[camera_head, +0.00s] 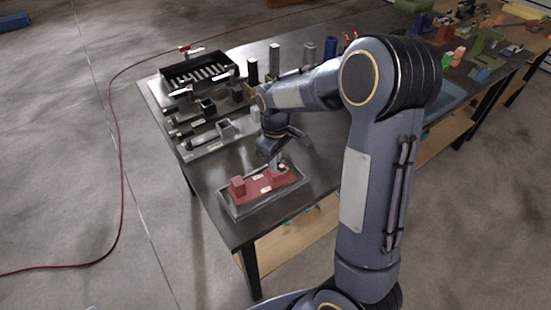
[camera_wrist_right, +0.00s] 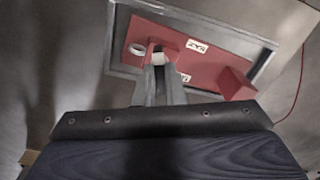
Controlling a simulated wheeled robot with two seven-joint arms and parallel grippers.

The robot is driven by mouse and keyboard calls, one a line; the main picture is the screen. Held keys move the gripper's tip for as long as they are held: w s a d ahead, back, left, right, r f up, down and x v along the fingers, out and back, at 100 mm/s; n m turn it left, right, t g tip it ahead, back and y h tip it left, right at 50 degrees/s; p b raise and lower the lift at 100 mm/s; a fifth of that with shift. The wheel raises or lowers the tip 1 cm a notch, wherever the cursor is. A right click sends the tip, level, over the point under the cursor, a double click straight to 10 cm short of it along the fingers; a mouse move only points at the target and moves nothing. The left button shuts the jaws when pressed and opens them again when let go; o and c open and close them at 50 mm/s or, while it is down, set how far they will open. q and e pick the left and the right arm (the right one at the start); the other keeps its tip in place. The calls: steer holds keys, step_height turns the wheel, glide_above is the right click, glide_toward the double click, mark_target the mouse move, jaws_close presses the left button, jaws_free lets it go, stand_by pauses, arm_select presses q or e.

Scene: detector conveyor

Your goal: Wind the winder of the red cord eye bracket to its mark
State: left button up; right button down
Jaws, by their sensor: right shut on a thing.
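The red cord eye bracket (camera_head: 258,187) lies in a shallow grey tray (camera_head: 237,213) near the table's front left corner. It has a raised red block at each end and pale labels. In the right wrist view the bracket (camera_wrist_right: 200,62) lies ahead of the fingers. My right gripper (camera_head: 279,163) reaches down over the bracket's right block. In the wrist view its fingers (camera_wrist_right: 158,82) are shut on the pale winder (camera_wrist_right: 158,58) at that block. The fingers hide most of the winder, and I cannot make out its mark. My left gripper is not in view.
Grey brackets (camera_head: 207,143) lie behind the tray, and a black slotted box (camera_head: 203,62) stands beyond them. Upright dark, grey and blue blocks (camera_head: 330,47) stand at the back. A red cord (camera_head: 121,150) runs along the floor at left. The tabletop right of the tray is clear.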

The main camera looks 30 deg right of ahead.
stand_by(0.9)
steer(key=c, duration=1.5)
jaws_free()
steer(key=shift+r, duration=0.1)
step_height(320, 180, up, 7)
steer(key=shift+f, duration=0.1)
steer(key=shift+r, duration=0.4)
